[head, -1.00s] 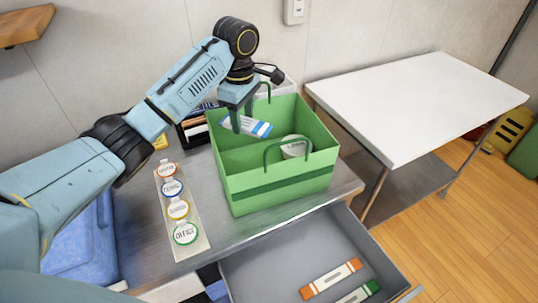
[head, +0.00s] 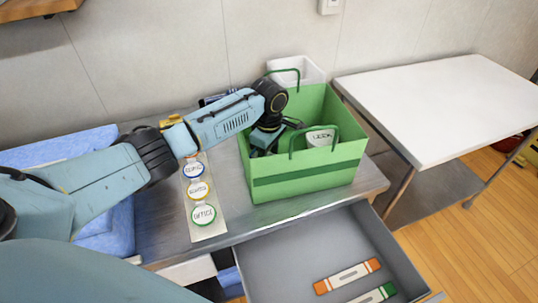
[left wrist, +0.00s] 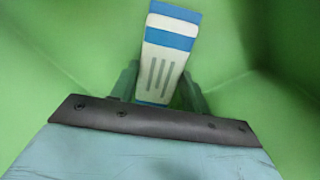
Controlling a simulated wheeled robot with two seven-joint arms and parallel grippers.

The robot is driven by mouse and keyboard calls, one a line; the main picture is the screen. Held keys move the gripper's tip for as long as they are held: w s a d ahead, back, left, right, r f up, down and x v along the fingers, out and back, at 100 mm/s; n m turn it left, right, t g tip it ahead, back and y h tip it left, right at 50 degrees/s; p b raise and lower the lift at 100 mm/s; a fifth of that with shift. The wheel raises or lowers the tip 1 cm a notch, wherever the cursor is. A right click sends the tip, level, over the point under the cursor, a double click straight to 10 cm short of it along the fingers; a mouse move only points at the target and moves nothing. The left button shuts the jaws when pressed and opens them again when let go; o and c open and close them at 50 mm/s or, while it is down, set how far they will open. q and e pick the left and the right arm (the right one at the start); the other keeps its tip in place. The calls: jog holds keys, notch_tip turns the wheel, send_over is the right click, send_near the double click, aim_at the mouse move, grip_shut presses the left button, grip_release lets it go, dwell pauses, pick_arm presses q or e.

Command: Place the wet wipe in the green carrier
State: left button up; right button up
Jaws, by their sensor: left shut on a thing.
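The green carrier (head: 305,178) stands on the metal counter, with its two handles up. My left gripper (head: 263,146) reaches down inside its left part, and the carrier's walls partly hide the fingers. In the left wrist view the left gripper (left wrist: 158,90) is shut on the wet wipe (left wrist: 164,52), a white packet with blue bands and grey stripes. Green walls surround it there. The wet wipe is hidden in the head view, and I cannot tell whether it touches the carrier's floor. My right gripper is not in view.
A white cup (head: 321,137) with lettering sits in the carrier's right part. An open grey drawer (head: 290,262) below holds an orange-and-white packet (head: 347,276) and a green-ended one (head: 374,295). A label strip (head: 207,231) lies left of the carrier. A white table (head: 445,105) stands right.

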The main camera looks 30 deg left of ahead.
pick_arm(q)
jog(key=shift+f, duration=0.15)
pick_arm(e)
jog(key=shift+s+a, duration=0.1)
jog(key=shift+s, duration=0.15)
pick_arm(q)
jog(key=o, duration=0.9)
jog(key=shift+o, duration=0.2)
jog(key=shift+r, duration=0.2)
notch_tip(320, 180, up, 12)
jog(key=p, duration=0.2)
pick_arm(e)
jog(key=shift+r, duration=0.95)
